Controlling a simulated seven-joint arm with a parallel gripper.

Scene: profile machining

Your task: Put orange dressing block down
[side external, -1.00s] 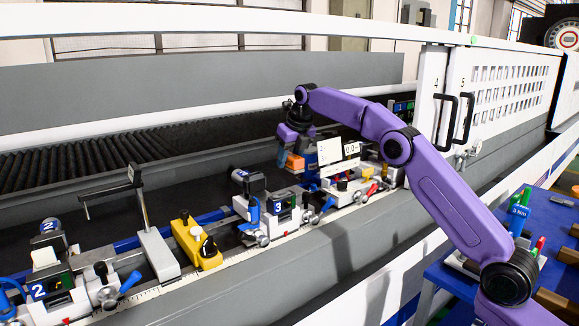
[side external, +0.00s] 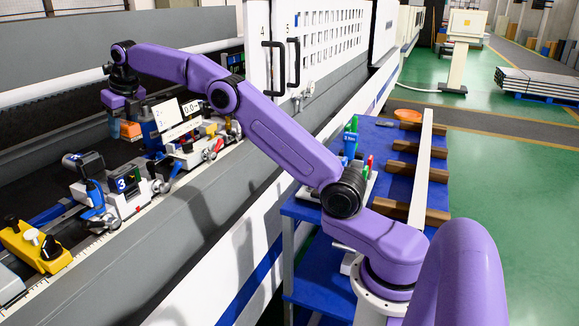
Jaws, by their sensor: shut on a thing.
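The orange dressing block (side external: 130,130) is a small orange piece just under my gripper (side external: 124,112), above the machine bed at the left of the side external view. My gripper points down and is shut on the block. The fingertips are small and partly hidden, so the exact grip does not show. I cannot tell whether the underside of the block touches anything. A clamp unit with a white display (side external: 166,115) stands just right of the block.
A clamp unit marked 3 (side external: 124,184) and a yellow stop (side external: 34,246) stand along the machine rail. A blue table (side external: 322,223) at the right carries wooden supports, a long white profile (side external: 422,165), an orange bowl (side external: 408,115) and a tool holder.

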